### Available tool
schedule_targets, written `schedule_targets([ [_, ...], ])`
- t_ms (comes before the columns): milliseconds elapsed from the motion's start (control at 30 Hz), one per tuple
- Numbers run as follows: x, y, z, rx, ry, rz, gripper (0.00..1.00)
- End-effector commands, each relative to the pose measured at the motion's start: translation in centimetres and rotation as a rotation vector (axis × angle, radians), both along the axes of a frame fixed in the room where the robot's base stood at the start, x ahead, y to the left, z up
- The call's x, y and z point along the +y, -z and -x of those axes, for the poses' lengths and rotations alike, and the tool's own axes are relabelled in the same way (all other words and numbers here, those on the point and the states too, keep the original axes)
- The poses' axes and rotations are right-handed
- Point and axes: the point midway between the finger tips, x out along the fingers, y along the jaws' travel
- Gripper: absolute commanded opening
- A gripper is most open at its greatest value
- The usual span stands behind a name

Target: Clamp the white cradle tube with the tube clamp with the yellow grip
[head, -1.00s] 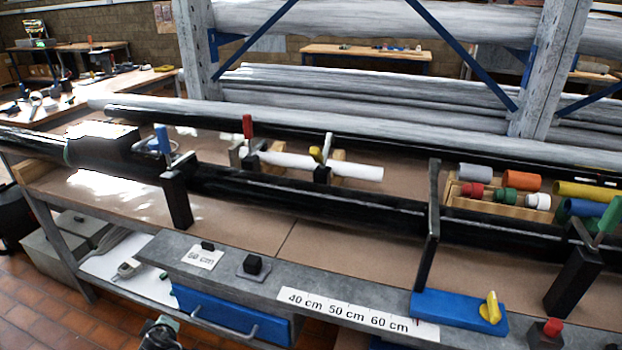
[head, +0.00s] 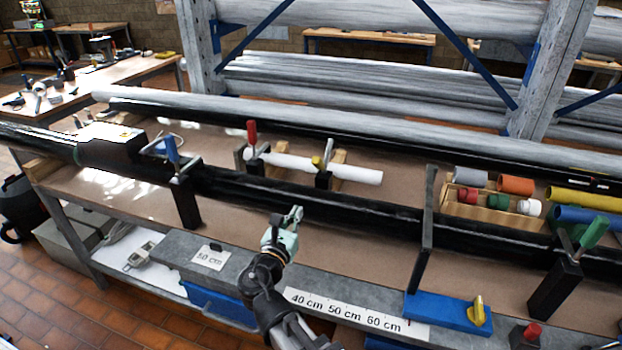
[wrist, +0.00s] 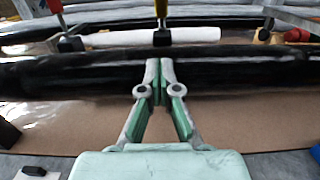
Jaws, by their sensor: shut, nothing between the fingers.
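The white cradle tube (head: 350,173) lies across wooden cradle blocks behind the long black pipe; it also shows in the wrist view (wrist: 190,36). The tube clamp with the yellow grip (head: 322,172) stands at the middle of the tube, its yellow grip upright in the wrist view (wrist: 161,8). From these views I cannot tell whether its jaw is closed on the tube. A red-gripped clamp (head: 252,140) stands at the tube's left end. My gripper (head: 297,212) is shut and empty, in front of the black pipe and apart from the tube; its fingertips meet in the wrist view (wrist: 160,64).
The long black pipe (head: 330,205) runs between my gripper and the tube. Blue-gripped (head: 172,150) and green-gripped (head: 593,233) clamps stand along it. A wooden rack (head: 495,212) with coloured pieces is at the right. Brown bench top (head: 365,240) is clear before the pipe.

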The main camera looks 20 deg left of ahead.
Motion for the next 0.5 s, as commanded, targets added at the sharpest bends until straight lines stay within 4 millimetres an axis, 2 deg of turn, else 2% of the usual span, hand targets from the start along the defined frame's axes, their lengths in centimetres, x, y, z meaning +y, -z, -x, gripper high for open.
schedule_targets([
  [267,0.0,-0.3,-2.9,-0.001,0.005,0.013,0.00],
  [500,0.2,-0.5,-7.6,-0.001,0.004,0.012,0.00],
])
